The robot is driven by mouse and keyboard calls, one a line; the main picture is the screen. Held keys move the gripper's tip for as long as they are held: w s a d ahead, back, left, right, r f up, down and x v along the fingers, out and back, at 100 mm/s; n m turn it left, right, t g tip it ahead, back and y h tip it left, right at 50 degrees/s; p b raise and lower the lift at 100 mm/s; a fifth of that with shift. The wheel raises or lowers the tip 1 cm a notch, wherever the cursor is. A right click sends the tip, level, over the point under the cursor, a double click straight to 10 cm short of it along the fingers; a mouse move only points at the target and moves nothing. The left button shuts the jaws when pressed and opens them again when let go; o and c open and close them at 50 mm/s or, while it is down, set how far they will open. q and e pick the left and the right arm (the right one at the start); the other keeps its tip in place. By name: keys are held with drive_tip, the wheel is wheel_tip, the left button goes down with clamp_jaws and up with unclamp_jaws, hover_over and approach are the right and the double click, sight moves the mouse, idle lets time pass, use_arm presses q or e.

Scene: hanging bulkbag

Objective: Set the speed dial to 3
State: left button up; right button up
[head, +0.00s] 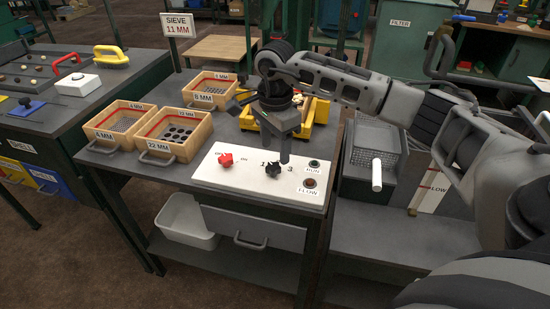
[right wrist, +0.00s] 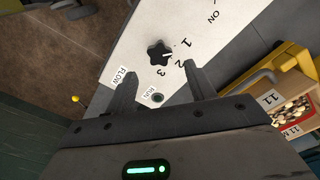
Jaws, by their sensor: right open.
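The speed dial is a black star-shaped knob (head: 272,168) on the white control panel (head: 225,178), beside printed numbers. In the right wrist view the knob (right wrist: 157,52) carries a small white mark, pointing roughly toward the 1 and 2 side; its exact setting is hard to tell. The 3 (right wrist: 162,73) is printed nearest the gripper. My right gripper (right wrist: 159,72) is open and empty, its fingers apart, with the knob ahead of them and not between them. In the head view the right gripper (head: 285,158) hangs over the panel by the knob. My left gripper is out of view.
Wooden sieve boxes (head: 172,160) stand left behind the panel. A yellow frame (head: 312,120) stands behind the gripper. The panel front is clear.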

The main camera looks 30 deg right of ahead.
sight(275, 165)
drive_tip(key=shift+f, duration=2.4)
drive_tip(key=c, duration=1)
